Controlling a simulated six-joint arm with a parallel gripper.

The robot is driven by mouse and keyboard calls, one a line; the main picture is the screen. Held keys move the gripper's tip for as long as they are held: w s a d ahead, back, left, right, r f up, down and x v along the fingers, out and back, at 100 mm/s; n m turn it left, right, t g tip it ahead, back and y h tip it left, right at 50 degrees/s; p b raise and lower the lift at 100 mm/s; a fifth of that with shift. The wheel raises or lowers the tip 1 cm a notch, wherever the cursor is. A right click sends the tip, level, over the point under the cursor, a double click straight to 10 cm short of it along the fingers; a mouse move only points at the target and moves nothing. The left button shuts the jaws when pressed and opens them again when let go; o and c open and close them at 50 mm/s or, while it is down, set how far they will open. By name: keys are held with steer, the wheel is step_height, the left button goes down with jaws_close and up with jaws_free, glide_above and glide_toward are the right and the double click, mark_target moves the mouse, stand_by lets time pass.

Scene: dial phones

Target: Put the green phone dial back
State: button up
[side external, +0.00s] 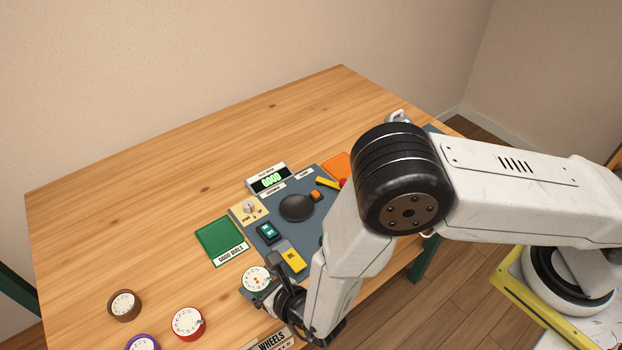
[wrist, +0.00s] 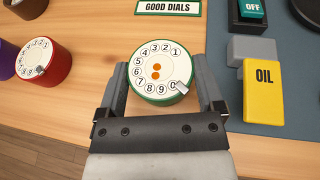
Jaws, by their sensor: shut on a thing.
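The green phone dial (wrist: 162,70) has a white number face, a green rim, two orange dots in its middle and a small metal finger stop at its lower right. My gripper (wrist: 167,88) is shut on it, with one finger on each side of the rim. In the side view the dial (side external: 256,279) shows at the front left of the blue-grey work mat, by my gripper (side external: 268,292). I cannot tell whether it touches the table. The green GOOD DIALS pad (side external: 219,240) lies behind it and looks empty.
A red dial (side external: 188,323), a brown dial (side external: 124,305) and a purple dial (side external: 143,343) stand at the front left. On or beside the mat (side external: 320,225) are a yellow OIL block (side external: 292,261), an OFF switch (side external: 268,233), a black round pad (side external: 297,207) and a display (side external: 269,181). The table's back left is clear.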

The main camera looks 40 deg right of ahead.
steer(key=shift+f, duration=0.3)
steer(key=o, duration=1.3)
steer(key=shift+c, duration=0.2)
steer(key=shift+v, duration=0.75)
steer(key=v, duration=0.3)
steer(key=shift+s+r, duration=0.1)
steer(key=shift+s, duration=0.05)
step_height(320, 180, up, 5)
steer(key=shift+f, duration=0.25)
steer(key=shift+r, duration=1.25)
